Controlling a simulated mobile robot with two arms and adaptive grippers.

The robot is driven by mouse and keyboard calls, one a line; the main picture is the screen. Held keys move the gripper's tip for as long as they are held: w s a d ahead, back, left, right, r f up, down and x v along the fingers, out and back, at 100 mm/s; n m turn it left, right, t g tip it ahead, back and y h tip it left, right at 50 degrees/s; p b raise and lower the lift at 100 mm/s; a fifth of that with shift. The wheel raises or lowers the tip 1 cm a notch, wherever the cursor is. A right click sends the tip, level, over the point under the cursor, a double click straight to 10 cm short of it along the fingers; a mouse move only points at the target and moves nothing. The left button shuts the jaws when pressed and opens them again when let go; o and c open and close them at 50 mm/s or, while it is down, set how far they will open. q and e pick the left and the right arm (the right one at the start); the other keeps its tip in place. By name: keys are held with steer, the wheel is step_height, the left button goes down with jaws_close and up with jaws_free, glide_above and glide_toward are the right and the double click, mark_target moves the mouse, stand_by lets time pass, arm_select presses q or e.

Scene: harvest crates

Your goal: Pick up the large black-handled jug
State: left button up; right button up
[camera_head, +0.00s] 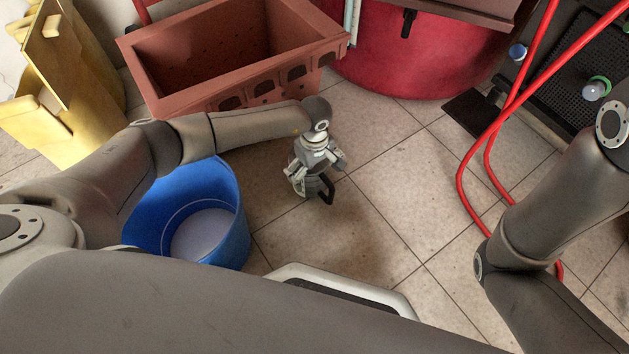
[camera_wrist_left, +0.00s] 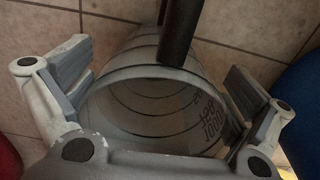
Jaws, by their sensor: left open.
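The large jug shows in the left wrist view as a pale grey vessel (camera_wrist_left: 135,103) with dark rings and printed markings. Its black handle (camera_wrist_left: 181,28) points toward the top of that view. In the head view the black handle (camera_head: 327,190) sticks out below my left gripper (camera_head: 318,172), which hides most of the jug's body. My left gripper also shows in the wrist view (camera_wrist_left: 155,80), with its fingers open on either side of the jug's rim. I cannot tell whether they touch it. My right gripper is out of view.
A blue bucket (camera_head: 240,215) stands left of the jug. A reddish-brown crate (camera_head: 170,95) lies behind it, and a red tub (camera_head: 400,65) stands further right. A red tubular frame (camera_head: 465,190) crosses the right side. Tiled floor (camera_head: 400,175) is clear to the jug's right.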

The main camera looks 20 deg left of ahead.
arm_select(q)
steer(key=c, duration=1)
